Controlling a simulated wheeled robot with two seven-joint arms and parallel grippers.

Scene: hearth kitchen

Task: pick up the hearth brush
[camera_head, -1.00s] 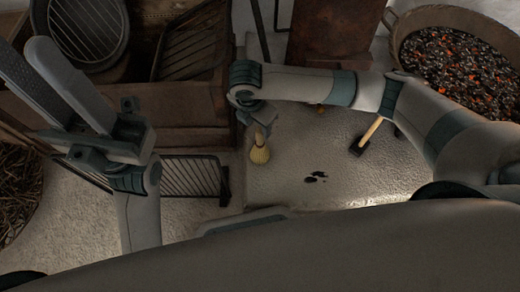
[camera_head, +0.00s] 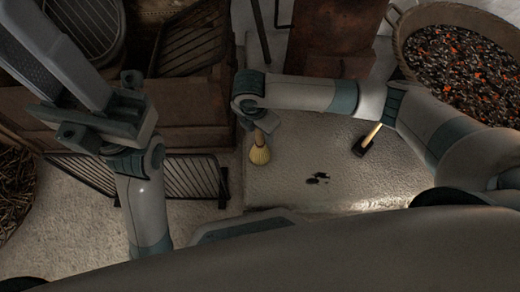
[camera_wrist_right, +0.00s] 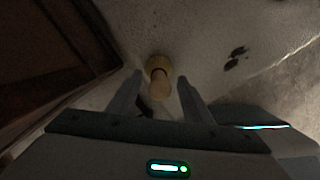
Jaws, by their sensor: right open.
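The hearth brush (camera_head: 260,150) shows in the head view with its pale yellow bristles down on the light stone slab, just below my right gripper (camera_head: 258,121). In the right wrist view, the brush (camera_wrist_right: 159,68) is seen nearly end-on, its wooden handle pointing up toward the camera. My right gripper (camera_wrist_right: 160,82) is open, with one finger on each side of the handle and visible gaps between. In the head view, the upper handle is hidden by my right wrist. My left gripper (camera_head: 50,60) is raised at the upper left; its fingertips are cut off or unclear.
A black-headed mallet (camera_head: 366,140) lies on the slab to the right. A basin of embers (camera_head: 397,50) stands at the upper right. A wooden chest (camera_head: 190,138) and a dark metal grate (camera_head: 195,178) are left of the brush. Dark flecks (camera_head: 317,178) mark the slab.

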